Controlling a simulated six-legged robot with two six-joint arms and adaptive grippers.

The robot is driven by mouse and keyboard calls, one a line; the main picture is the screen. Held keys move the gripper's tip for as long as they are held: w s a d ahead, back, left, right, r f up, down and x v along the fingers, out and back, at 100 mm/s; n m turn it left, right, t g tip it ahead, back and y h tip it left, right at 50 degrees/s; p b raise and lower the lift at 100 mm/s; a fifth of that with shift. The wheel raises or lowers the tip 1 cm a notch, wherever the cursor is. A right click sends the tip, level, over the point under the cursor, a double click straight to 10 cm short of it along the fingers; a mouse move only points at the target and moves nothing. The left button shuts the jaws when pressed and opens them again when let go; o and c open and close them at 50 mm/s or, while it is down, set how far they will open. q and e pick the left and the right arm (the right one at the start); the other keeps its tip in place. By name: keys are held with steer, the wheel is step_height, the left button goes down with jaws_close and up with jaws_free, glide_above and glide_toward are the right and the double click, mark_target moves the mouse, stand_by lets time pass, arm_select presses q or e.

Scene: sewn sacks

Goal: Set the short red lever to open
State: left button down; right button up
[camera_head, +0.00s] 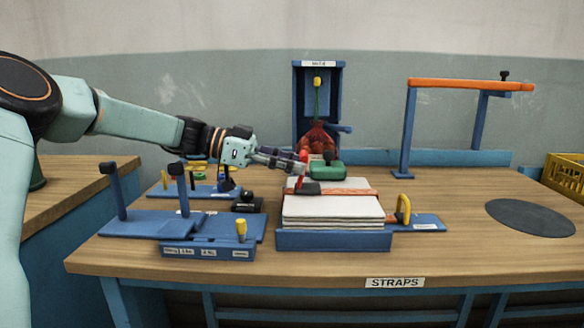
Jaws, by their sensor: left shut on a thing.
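The short red lever (299,183) stands up from a dark buckle (308,189) on the orange strap (350,191). The strap runs across a stack of white folded sacks (333,211) on a blue base (333,240). My left gripper (298,166) reaches in from the left, level with the lever's top. It is shut, with its tips at the red lever, and they hide the lever's upper end. My right gripper is out of view.
A green block with a black knob (326,171) is just right of my left gripper. Blue fixtures with upright posts (180,188) stand on the left. A yellow loop (403,209) is right of the stack. A blue frame with an orange bar (465,85) stands behind; the right tabletop is mostly clear.

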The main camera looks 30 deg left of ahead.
arm_select(q)
steer(key=shift+a+r, duration=0.1)
steer(key=shift+r, duration=0.15)
steer(key=c, duration=1.1)
jaws_free()
steer(key=shift+w, duration=0.1)
steer(key=shift+c, duration=0.2)
steer(key=shift+o, duration=1.1)
steer(key=shift+f, duration=0.1)
steer(key=v, duration=1.2)
